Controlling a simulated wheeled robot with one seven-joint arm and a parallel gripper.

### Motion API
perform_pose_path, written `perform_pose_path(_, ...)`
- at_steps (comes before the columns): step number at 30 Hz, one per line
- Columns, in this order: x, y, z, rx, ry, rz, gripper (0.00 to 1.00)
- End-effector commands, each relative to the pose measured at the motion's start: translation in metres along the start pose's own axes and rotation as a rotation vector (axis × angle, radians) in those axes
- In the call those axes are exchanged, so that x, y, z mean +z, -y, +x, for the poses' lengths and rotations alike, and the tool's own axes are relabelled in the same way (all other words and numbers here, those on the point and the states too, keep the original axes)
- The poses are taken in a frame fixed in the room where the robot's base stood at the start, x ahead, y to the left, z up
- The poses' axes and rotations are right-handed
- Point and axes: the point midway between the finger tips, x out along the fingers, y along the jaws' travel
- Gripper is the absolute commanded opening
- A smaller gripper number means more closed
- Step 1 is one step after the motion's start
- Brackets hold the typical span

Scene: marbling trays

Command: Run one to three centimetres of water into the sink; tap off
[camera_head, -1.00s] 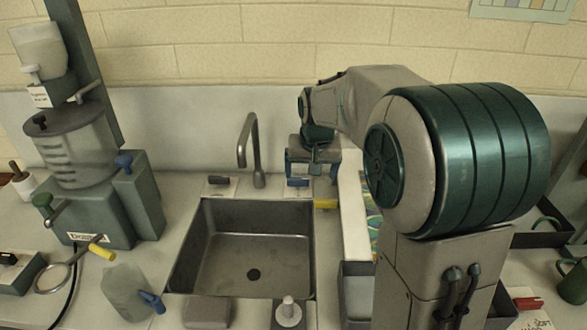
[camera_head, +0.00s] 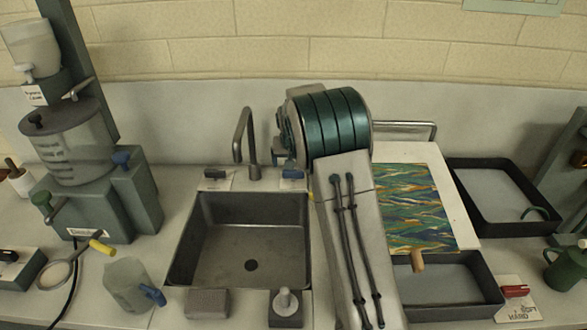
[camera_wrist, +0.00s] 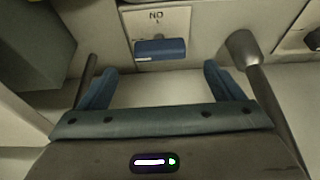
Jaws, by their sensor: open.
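The grey sink (camera_head: 187,250) is sunk in the counter. Its floor looks dry, with a dark round drain (camera_head: 250,265). The grey tap (camera_head: 243,125) arches behind it, with no stream visible at the spout. A blue lever (camera_head: 292,174) sits right of the tap and a dark lever (camera_head: 215,173) left of it. In the wrist view the blue lever (camera_wrist: 160,49) lies before a pale plate with letters that read "NO" in the picture. My gripper (camera_wrist: 159,72) is open and empty, its fingers either side of the lever and short of it.
A grey block (camera_head: 207,303) and a white-knobbed dark item (camera_head: 285,303) stand at the sink's front edge. A jug (camera_head: 128,285) and a machine (camera_head: 105,205) are left. Right are a patterned sheet (camera_head: 410,205) and dark trays (camera_head: 490,262). The tap post (camera_wrist: 242,48) is close by.

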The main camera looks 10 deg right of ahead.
Motion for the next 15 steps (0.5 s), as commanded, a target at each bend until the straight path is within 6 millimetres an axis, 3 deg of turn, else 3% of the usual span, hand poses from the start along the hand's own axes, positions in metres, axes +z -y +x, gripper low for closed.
perform_pose_path(6, 0.0, 0.0, 0.036, 0.0, 0.003, 0.001, 0.87)
perform_pose_path(15, 0.0, 0.001, 0.057, -0.001, 0.0, 0.001, 0.87)
